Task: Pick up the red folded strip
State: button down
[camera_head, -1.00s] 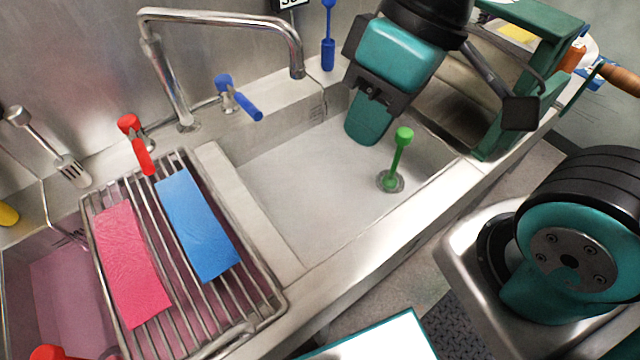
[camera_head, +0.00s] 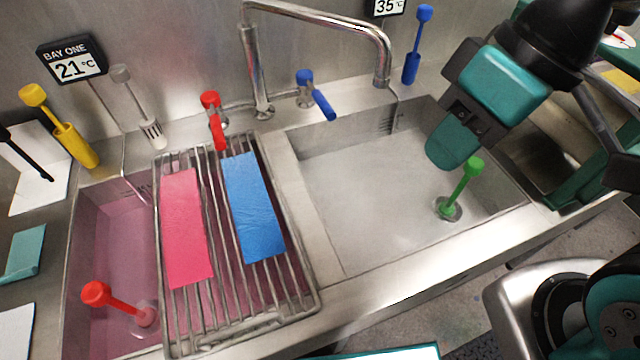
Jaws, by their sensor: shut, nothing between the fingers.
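A pinkish-red flat strip (camera_head: 186,228) lies on the left part of a wire rack (camera_head: 229,320). A blue strip (camera_head: 253,208) lies beside it on the right, with a gap between them. I cannot make out a fold in the red strip. My gripper (camera_head: 454,142) is at the upper right, over the right-hand basin, well apart from both strips. It is shut and empty, pointing down. Its fingers show only partly.
The rack spans a sink basin with pink liquid (camera_head: 110,240). The right basin (camera_head: 370,190) holds a green-topped plug handle (camera_head: 462,186). A faucet (camera_head: 255,65) with red (camera_head: 214,120) and blue (camera_head: 314,94) levers stands behind. A red-topped plug handle (camera_head: 118,303) stands in the left basin.

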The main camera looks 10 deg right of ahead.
aim_at(188, 261)
jog(key=u, duration=0.2)
jog(key=k, duration=0.55)
jog(key=u, duration=0.55)
jog(key=k, duration=0.7)
jog(key=u, duration=0.95)
jog(key=i, duration=1.5)
jog(key=z, duration=0.8)
